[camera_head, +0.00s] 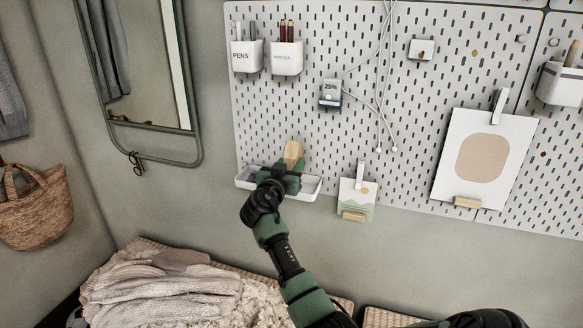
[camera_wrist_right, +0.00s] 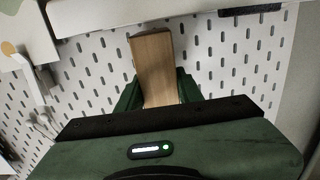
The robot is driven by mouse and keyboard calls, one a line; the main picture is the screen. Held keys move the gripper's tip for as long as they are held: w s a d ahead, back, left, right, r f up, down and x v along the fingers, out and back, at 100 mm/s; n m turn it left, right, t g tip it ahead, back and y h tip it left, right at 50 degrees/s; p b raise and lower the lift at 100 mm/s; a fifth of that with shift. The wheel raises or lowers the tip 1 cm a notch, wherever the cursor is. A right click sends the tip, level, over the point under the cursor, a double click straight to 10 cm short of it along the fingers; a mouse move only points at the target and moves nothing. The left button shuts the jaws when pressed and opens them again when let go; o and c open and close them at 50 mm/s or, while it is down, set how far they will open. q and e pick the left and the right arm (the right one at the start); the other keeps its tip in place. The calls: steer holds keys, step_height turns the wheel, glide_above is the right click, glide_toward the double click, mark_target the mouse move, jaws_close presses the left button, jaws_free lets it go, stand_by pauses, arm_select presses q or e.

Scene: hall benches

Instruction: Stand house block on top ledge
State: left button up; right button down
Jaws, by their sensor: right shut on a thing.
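The wooden house block (camera_head: 293,152) is a light brown piece, and its upper part shows above my right gripper (camera_head: 284,177). In the right wrist view the block (camera_wrist_right: 154,65) stands out between the two green fingers (camera_wrist_right: 158,92), which are shut on it. A white ledge (camera_head: 311,187) on the pegboard is at the gripper, partly hidden behind it. A white ledge edge also crosses the top of the right wrist view (camera_wrist_right: 90,17), close to the block's far end. I cannot tell whether block and ledge touch. My left gripper is not in view.
White cups of pens (camera_head: 247,57) and pencils (camera_head: 287,60) hang above. A small picture card (camera_head: 356,196) hangs close on the right, with a larger print (camera_head: 482,155) beyond. Cables (camera_head: 378,100) dangle between. A mirror (camera_head: 150,65) is left; a bench with knitwear (camera_head: 165,290) is below.

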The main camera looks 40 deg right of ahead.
steer(key=shift+r, duration=0.1)
steer(key=b+v, duration=0.1)
steer(key=v, duration=0.9)
stand_by(0.7)
stand_by(0.9)
